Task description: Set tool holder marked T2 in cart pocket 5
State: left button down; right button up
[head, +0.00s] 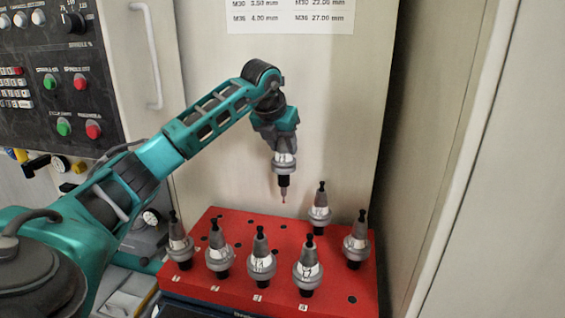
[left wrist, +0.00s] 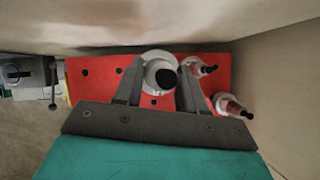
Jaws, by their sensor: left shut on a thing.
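My left gripper (head: 284,147) is shut on a grey tool holder (head: 284,164), held upright above the back part of the red cart top (head: 223,287), its thin tool tip pointing down and clear of the surface. In the left wrist view the held holder (left wrist: 153,60) sits between the two fingers of the left gripper (left wrist: 157,92). Its marking cannot be read, so I cannot tell whether it is T2. The red top has several dark empty holes, and small number labels at its front edge are too small to read, so pocket 5 cannot be told. My right gripper is not in view.
Several other tool holders stand upright in the red top: a front row including one at front right (head: 307,270), one at right (head: 356,245) and one at back (head: 320,212). A beige wall stands close behind. A control panel (head: 60,85) is at left.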

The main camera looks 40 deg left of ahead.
pick_arm(q)
notch_tip(320, 180, up, 6)
jog(key=shift+f+p, duration=0.1)
jog(key=shift+p, duration=0.25)
jog(key=shift+r+p, duration=0.3)
jog(key=shift+p, duration=0.05)
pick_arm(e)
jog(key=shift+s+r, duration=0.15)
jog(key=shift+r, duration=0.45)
